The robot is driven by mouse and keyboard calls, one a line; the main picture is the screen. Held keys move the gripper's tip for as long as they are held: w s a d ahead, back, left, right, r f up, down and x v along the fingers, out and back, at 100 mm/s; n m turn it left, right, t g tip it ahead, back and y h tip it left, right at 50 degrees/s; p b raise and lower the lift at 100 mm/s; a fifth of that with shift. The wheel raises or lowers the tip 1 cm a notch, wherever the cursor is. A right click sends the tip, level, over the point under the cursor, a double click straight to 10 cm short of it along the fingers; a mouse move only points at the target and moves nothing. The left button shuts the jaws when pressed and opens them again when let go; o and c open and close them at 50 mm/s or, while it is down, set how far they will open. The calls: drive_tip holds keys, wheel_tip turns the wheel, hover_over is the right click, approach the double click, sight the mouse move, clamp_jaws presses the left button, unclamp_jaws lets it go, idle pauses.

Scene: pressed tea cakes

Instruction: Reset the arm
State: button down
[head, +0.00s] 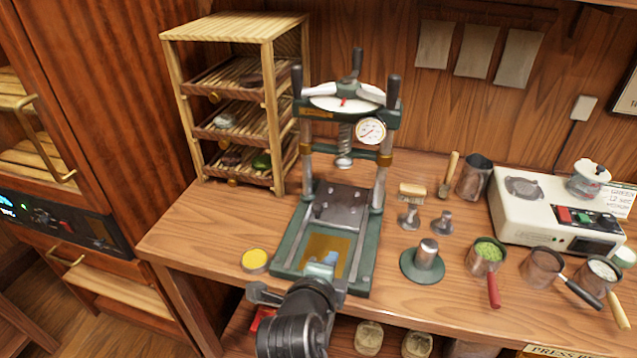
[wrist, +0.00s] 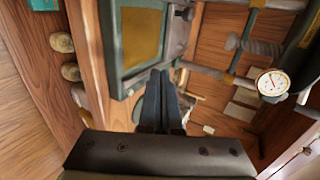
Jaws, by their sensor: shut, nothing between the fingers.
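My gripper (wrist: 160,80) shows in the wrist view with its two dark fingers together and nothing between them. In the head view my gripper (head: 322,264) is at the front of the green screw press, over or near its yellow plate; I cannot tell whether it touches. The press (head: 366,275) stands upright on the wooden bench, with a round gauge (head: 371,130) and black-handled top wheel. In the wrist view the press (wrist: 118,50) fills the upper middle, tilted in the picture, with its gauge (wrist: 272,83) at right.
A slatted rack (head: 170,85) with trays stands behind left. A yellow-topped round tin (head: 255,261) sits left of the press. Right of it are a green-based metal cylinder (head: 425,260), stamps, a brush, handled cups (head: 486,256) and a white steamer-like unit (head: 510,225). Open floor lies at lower left.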

wheel_tip(320, 180, up, 31)
drive_tip(key=a+n+t+y+p, duration=0.15)
drive_tip(key=n+t+p, duration=0.25)
drive_tip(key=n+t, duration=0.5)
drive_tip(key=s+a+r+n+t, duration=0.1)
drive_tip(key=s+r+n, duration=0.3)
drive_tip(key=r, duration=0.4)
drive_tip(key=s+r+n+t+y+p, duration=0.1)
drive_tip(key=s+r+n+t, duration=0.2)
drive_tip(key=s+r, duration=0.3)
drive_tip(key=s+a+r+n+t+y+p, duration=0.1)
drive_tip(key=s+r+n+t, duration=0.2)
drive_tip(key=r, duration=0.9)
drive_tip(key=s+n, duration=0.2)
drive_tip(key=shift+a+n, duration=0.3)
drive_tip(key=shift+a, duration=0.05)
